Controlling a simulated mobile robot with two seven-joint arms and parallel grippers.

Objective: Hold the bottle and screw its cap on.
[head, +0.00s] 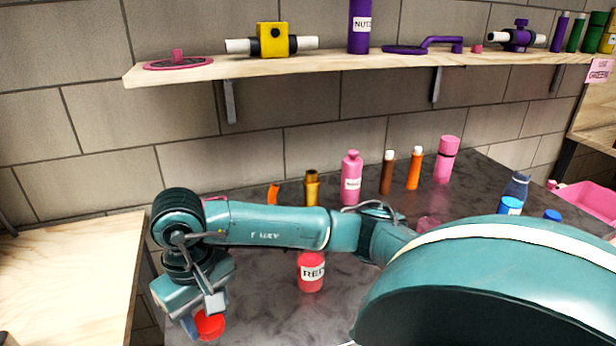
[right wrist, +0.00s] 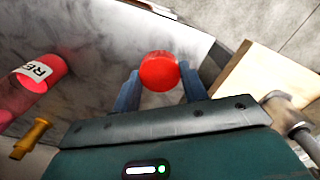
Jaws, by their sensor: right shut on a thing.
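A red bottle (head: 311,272) with a white label reading "RED" stands on the dark table below my right forearm. Its top is hidden by the arm in the head view. In the right wrist view the bottle (right wrist: 50,72) shows at the left edge, apart from the gripper. My right gripper (head: 203,312) is shut on a round red cap (head: 209,325), to the left of the bottle near the table's left edge. In the right wrist view the cap (right wrist: 160,71) sits between the two fingers of the gripper (right wrist: 157,84). My left gripper is not in view.
A pink bottle (head: 351,178), a brown bottle (head: 387,173) and an orange bottle (head: 414,169) stand behind my arm. A wooden surface (head: 70,270) is at the left. A wall shelf (head: 210,70) holds several items. A pink bin (head: 590,200) is at the far right.

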